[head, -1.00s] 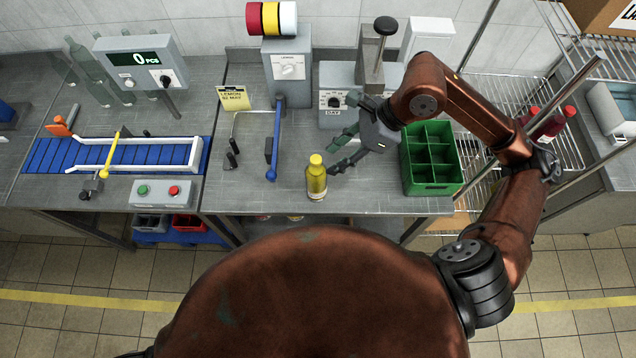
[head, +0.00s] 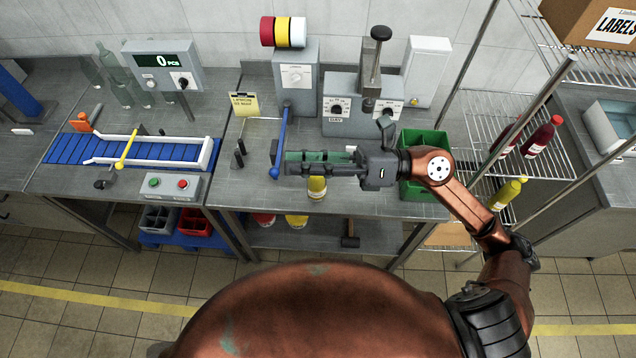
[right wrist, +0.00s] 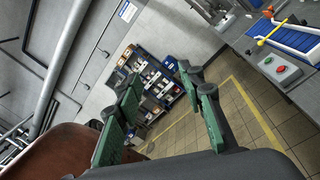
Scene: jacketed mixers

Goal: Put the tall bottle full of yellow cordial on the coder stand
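A bottle of yellow cordial (head: 317,188) stands upright near the front edge of the grey worktop; its cap and upper part are hidden behind my right gripper. My right gripper (head: 288,163) points left across the bottle in the head view, apparently above it. In the right wrist view its two green-padded fingers (right wrist: 158,100) are spread with nothing between them. A grey machine with dials and a black-knobbed plunger (head: 345,88), which seems to be the coder, stands at the back of the worktop. My left gripper is out of view.
A green divided crate (head: 425,143) stands right of my gripper. Another yellow bottle (head: 508,193) and red bottles (head: 541,137) are on the wire rack. A blue conveyor (head: 75,149) lies left.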

